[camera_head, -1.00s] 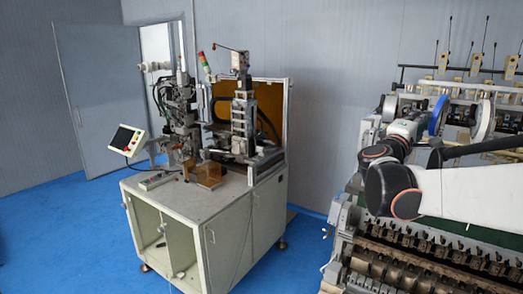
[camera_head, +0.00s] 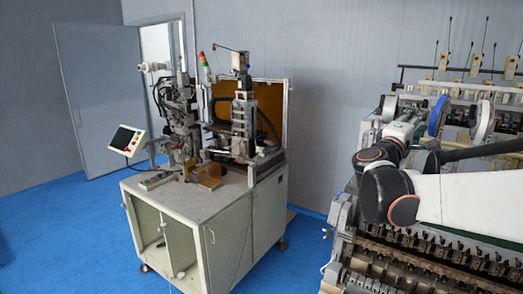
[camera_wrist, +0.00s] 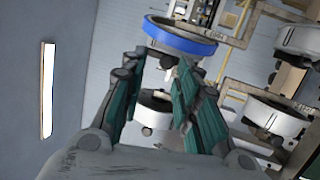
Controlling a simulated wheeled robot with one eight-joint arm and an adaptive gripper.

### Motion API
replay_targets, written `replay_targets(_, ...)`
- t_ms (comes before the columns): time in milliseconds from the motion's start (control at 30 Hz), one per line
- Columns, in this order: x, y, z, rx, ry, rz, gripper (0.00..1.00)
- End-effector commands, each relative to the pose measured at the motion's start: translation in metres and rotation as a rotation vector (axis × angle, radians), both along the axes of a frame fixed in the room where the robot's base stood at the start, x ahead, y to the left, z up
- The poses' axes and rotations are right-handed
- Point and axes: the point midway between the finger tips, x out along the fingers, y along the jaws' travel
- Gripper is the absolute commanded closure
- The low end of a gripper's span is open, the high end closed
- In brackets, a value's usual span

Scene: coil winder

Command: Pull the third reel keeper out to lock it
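A reel with a blue rim (camera_head: 437,115) is mounted on the winding machine at the right of the head view, and it also shows at the top of the wrist view (camera_wrist: 180,40). A small dark knob-like part (camera_wrist: 168,62) lies just below this reel, near my fingertips; I cannot tell whether it is the third reel keeper. My gripper (camera_wrist: 160,68) has its two teal fingers apart, with a visible gap between them. No clear contact shows. In the head view my gripper is small beside the blue-rimmed reel, and its fingers are hard to make out.
A white reel (camera_head: 483,119) stands right of the blue-rimmed one. More white reels (camera_wrist: 272,116) and frame bars crowd the right of the wrist view. A separate winding bench (camera_head: 205,205) stands at left centre, with blue floor (camera_head: 75,225) around it.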

Motion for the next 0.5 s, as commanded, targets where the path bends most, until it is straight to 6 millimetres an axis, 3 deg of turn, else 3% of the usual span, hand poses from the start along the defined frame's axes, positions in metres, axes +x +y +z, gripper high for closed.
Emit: replay_targets(500,-0.024,0.030,0.000,0.000,0.000,0.002,0.71)
